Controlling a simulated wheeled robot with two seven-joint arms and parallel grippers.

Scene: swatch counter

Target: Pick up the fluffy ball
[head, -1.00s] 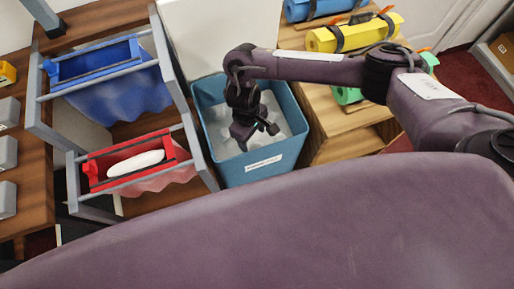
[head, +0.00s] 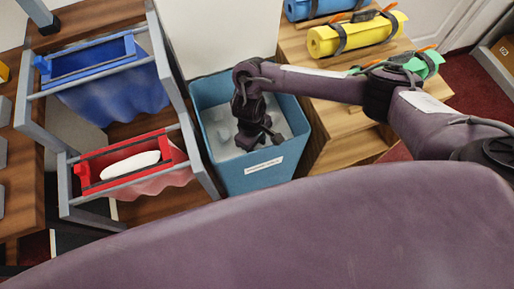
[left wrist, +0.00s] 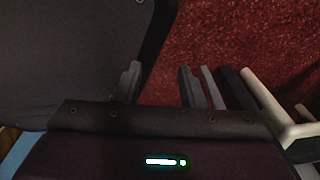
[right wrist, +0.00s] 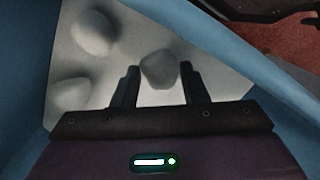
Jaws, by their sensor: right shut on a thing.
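A pale grey, roundish fluffy ball (right wrist: 160,71) sits between the two fingers of my right gripper (right wrist: 160,84) in the right wrist view. The right gripper is shut on it, inside the blue bin (right wrist: 285,85). In the head view my right gripper (head: 258,140) points down into the blue bin (head: 240,182), and the held ball cannot be made out there. Other pale lumps (right wrist: 92,32) lie on the bin's whitish floor. My left gripper (left wrist: 158,85) is open and empty in the left wrist view, over red carpet.
Left of the bin, a grey rack holds a blue-framed bag (head: 110,95) and a red-framed bag with a white oval object (head: 130,163) on it. Right of it, a wooden stand carries a yellow roll (head: 355,35) and other rolls. The bin walls surround my right gripper closely.

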